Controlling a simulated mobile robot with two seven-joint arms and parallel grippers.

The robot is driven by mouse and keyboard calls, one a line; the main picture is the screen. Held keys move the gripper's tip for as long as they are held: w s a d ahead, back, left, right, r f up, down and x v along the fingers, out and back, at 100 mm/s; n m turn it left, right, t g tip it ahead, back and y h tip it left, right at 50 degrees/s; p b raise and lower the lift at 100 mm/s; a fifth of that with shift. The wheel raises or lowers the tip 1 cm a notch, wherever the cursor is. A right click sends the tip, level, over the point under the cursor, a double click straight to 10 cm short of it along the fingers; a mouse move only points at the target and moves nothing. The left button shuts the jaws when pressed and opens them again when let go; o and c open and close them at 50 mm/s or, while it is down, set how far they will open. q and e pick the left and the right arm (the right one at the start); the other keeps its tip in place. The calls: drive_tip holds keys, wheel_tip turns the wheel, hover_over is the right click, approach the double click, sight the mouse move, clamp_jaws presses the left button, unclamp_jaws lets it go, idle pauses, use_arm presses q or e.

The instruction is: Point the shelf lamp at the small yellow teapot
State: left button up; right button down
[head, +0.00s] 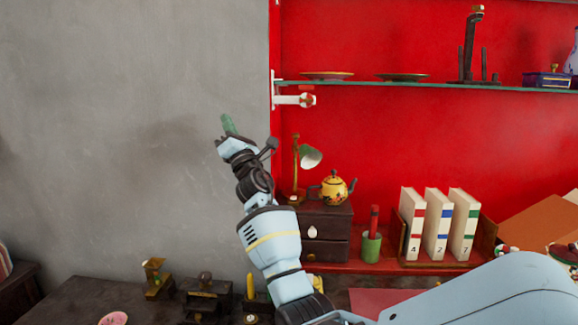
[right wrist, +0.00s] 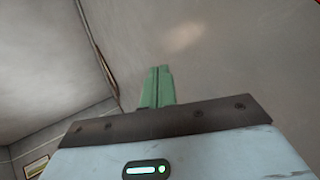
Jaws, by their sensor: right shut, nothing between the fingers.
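The shelf lamp (head: 309,156) has a green shade on a thin brass stand. It stands on a small dark drawer chest (head: 322,219). The pale inside of its shade shows, so the opening faces partly toward the head camera. The small yellow teapot (head: 334,189) has dark markings and a dark handle and spout, and stands on the same chest just right of the lamp's stand. My right gripper (head: 229,123) is raised left of the lamp, apart from it, before the grey wall. Its green fingers, also in the right wrist view (right wrist: 157,87), are shut and empty. My left gripper is out of view.
A glass shelf (head: 430,84) with plates runs above the lamp, on a white bracket (head: 295,100). A green cup (head: 371,246) and numbered binders (head: 435,225) stand right of the chest. Dark objects sit on the lower table. The space before the grey wall is clear.

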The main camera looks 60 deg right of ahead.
sight(303, 151)
drive_tip(key=s+f+m+g+h+b, duration=0.1)
drive_tip(key=s+f+m+g+h, duration=0.2)
drive_tip(key=s+f+m+g, duration=0.55)
drive_tip(key=s+f+m+g+h+b, duration=0.1)
drive_tip(key=f+m+g+h, duration=0.3)
drive_tip(key=m+g, duration=0.8)
use_arm(q)
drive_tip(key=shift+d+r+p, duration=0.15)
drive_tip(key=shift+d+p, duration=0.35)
drive_tip(key=shift+p, duration=0.75)
use_arm(e)
drive_tip(key=s+d+r+n+g, duration=0.1)
drive_tip(key=s+d, duration=0.2)
drive_tip(key=d, duration=0.8)
drive_tip(key=shift+d+r+n+y, duration=0.25)
drive_tip(key=shift+d+n+y, duration=0.05)
drive_tip(key=shift+n+y, duration=0.1)
drive_tip(key=shift+s, duration=0.1)
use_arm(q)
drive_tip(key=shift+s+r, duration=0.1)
